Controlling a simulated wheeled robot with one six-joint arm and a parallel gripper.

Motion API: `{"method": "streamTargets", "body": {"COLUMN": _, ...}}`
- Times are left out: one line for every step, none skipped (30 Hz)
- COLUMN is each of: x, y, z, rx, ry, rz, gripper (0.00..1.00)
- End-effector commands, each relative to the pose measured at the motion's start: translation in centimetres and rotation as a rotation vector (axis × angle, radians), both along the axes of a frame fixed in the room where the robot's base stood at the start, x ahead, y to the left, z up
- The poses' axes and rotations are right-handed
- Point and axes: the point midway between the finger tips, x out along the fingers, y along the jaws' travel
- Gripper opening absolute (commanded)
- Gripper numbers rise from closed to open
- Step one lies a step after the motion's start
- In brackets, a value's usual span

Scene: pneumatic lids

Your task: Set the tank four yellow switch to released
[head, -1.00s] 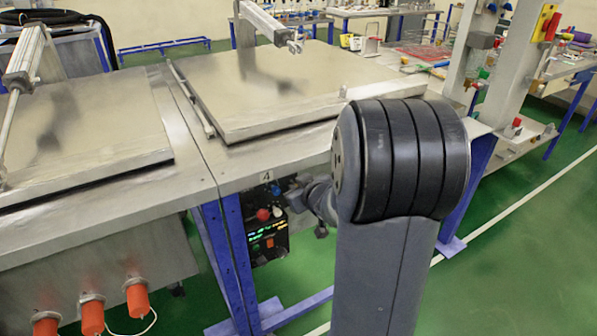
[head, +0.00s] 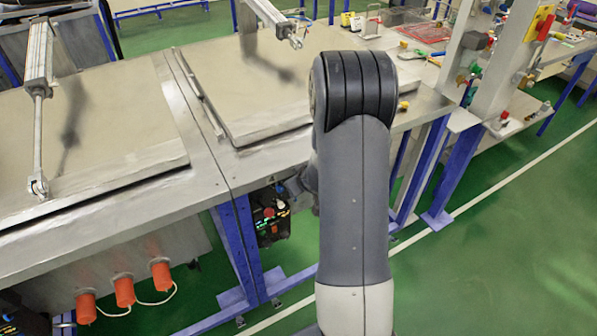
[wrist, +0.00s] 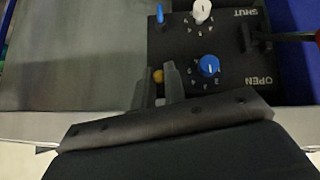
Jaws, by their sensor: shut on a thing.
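The tank four control panel (wrist: 228,55) is dark and shows upside down in the wrist view, with the words SHUT and OPEN on it. The yellow switch (wrist: 158,76) shows as a small yellow knob at its left part. My gripper (wrist: 157,88) has its two grey fingers on either side of the yellow switch and is shut on it. The fingers hide part of the switch, so its setting cannot be read. In the head view the panel (head: 267,228) sits below the table edge, left of my arm. My arm hides the gripper's fingers there.
A blue knob (wrist: 209,65), a white knob (wrist: 203,10) and a dark lever (wrist: 250,37) are close on the panel. A metal lid (head: 265,90) lies on the tank above. A blue table leg (head: 437,190) stands right of my arm.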

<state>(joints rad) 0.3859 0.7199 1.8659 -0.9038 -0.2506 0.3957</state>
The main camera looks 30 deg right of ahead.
Motion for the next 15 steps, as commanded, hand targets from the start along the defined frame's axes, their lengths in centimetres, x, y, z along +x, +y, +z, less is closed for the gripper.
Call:
{"method": "streamTargets", "body": {"x": -0.04, "y": 0.02, "z": 0.39, "rx": 0.0, "ry": 0.013, "rz": 0.0, "gripper": 0.0}}
{"method": "streamTargets", "body": {"x": -0.02, "y": 0.01, "z": 0.39, "rx": -0.001, "ry": 0.019, "rz": -0.001, "gripper": 0.0}}
{"method": "streamTargets", "body": {"x": -0.01, "y": 0.0, "z": 0.37, "rx": -0.001, "ry": 0.025, "rz": 0.0, "gripper": 0.0}}
{"method": "streamTargets", "body": {"x": -0.01, "y": 0.01, "z": 0.33, "rx": -0.001, "ry": 0.029, "rz": 0.0, "gripper": 0.0}}
{"method": "streamTargets", "body": {"x": 0.0, "y": 0.01, "z": 0.29, "rx": -0.001, "ry": 0.034, "rz": 0.0, "gripper": 0.0}}
{"method": "streamTargets", "body": {"x": 0.01, "y": 0.02, "z": 0.26, "rx": -0.001, "ry": 0.038, "rz": 0.0, "gripper": 0.0}}
{"method": "streamTargets", "body": {"x": 0.02, "y": 0.02, "z": 0.24, "rx": -0.001, "ry": 0.041, "rz": 0.0, "gripper": 0.0}}
{"method": "streamTargets", "body": {"x": 0.03, "y": 0.02, "z": 0.22, "rx": -0.001, "ry": 0.043, "rz": 0.0, "gripper": 0.0}}
{"method": "streamTargets", "body": {"x": 0.04, "y": 0.02, "z": 0.21, "rx": -0.001, "ry": 0.045, "rz": -0.001, "gripper": 0.0}}
{"method": "streamTargets", "body": {"x": 0.05, "y": 0.02, "z": 0.19, "rx": -0.002, "ry": 0.046, "rz": 0.0, "gripper": 0.0}}
{"method": "streamTargets", "body": {"x": 0.06, "y": 0.02, "z": 0.17, "rx": -0.002, "ry": 0.048, "rz": 0.0, "gripper": 0.0}}
{"method": "streamTargets", "body": {"x": 0.06, "y": 0.01, "z": 0.15, "rx": -0.002, "ry": 0.049, "rz": 0.0, "gripper": 0.0}}
{"method": "streamTargets", "body": {"x": 0.06, "y": 0.01, "z": 0.12, "rx": -0.001, "ry": 0.05, "rz": 0.0, "gripper": 0.0}}
{"method": "streamTargets", "body": {"x": 0.07, "y": 0.01, "z": 0.12, "rx": -0.001, "ry": 0.05, "rz": 0.0, "gripper": 0.0}}
{"method": "streamTargets", "body": {"x": 0.07, "y": 0.0, "z": 0.09, "rx": -0.002, "ry": 0.051, "rz": 0.0, "gripper": 0.0}}
